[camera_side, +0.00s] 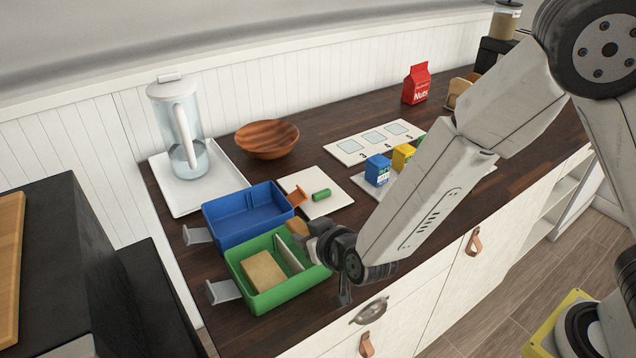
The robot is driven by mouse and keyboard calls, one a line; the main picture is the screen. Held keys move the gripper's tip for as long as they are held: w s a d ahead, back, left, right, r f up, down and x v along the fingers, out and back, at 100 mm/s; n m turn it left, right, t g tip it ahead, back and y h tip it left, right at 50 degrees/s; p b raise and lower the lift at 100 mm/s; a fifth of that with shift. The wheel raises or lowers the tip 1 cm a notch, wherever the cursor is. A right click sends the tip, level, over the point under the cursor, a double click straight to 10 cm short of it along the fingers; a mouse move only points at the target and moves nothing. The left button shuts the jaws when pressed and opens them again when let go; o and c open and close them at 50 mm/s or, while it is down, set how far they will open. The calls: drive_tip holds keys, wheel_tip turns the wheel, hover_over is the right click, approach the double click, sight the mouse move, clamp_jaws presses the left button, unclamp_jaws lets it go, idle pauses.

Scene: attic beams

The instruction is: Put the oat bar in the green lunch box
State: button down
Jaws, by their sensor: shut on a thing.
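The green lunch box (272,301) stands open near the counter's front edge. A tan block (262,271) lies in its left compartment, and a pale divider (288,256) stands to the right of it. My gripper (309,233) is over the box's back right corner, shut on a small brown piece that looks like the oat bar (298,228). The piece shows above the box's right part. My gripper hides some of it, and I cannot tell whether it touches the box.
An open blue lunch box (245,216) stands just behind the green one. A white board (327,205) with a green cylinder (321,195), a wooden bowl (267,139), a jug (178,125) and small cartons (378,170) stand farther back.

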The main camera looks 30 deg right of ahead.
drive_tip(key=shift+f, duration=0.6)
drive_tip(key=shift+c, duration=1.5)
unclamp_jaws()
drive_tip(key=shift+r, duration=0.1)
drive_tip(key=shift+r, duration=0.55)
drive_tip(key=v, duration=1.2)
